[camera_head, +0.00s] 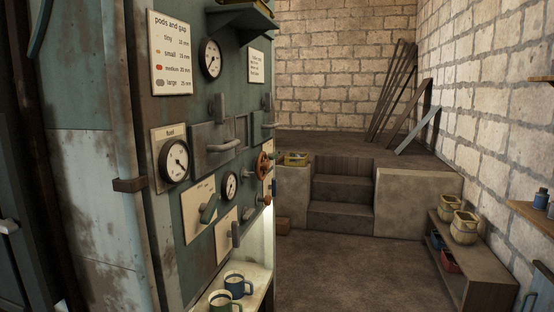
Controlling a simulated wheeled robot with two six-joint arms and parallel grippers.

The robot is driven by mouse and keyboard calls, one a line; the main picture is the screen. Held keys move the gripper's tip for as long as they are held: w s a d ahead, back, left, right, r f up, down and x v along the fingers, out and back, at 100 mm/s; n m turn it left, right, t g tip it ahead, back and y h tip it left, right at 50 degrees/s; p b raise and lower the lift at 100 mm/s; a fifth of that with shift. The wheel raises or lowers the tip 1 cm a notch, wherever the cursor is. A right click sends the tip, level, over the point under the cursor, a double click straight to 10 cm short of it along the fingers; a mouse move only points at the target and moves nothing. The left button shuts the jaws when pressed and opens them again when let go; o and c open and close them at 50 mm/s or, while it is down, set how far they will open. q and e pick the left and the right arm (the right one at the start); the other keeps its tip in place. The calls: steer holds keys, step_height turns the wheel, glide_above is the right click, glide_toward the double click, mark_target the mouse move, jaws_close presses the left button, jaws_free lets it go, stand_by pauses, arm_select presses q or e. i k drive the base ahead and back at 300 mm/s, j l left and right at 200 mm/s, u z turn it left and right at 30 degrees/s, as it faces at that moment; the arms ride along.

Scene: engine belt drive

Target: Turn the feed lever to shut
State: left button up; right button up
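A green machine panel (170,105) stands at the left, seen at a slant. Its lower part has a green lever (208,208) on a pale plate, tilted up to the right. Right of it and lower is a dark upright lever (235,233) on another pale plate. The small print on both plates is too small to read, so I cannot tell which is the feed lever or which way is shut. A gauge labelled "fuel" (174,160) sits above and left of the green lever. Neither of my grippers shows in this view.
A red handwheel (262,165) and grey handles (223,146) stick out from the panel. Two mugs (236,285) stand on a ledge below the levers. The floor (330,265) right of the machine is clear up to stone steps (342,190). A low shelf (470,262) lines the right wall.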

mark_target(271, 156)
steer(key=i+l, duration=0.25)
steer(key=i, duration=0.15)
steer(key=i+l+z, duration=0.1)
steer(key=i+l, duration=0.2)
steer(key=i, duration=0.05)
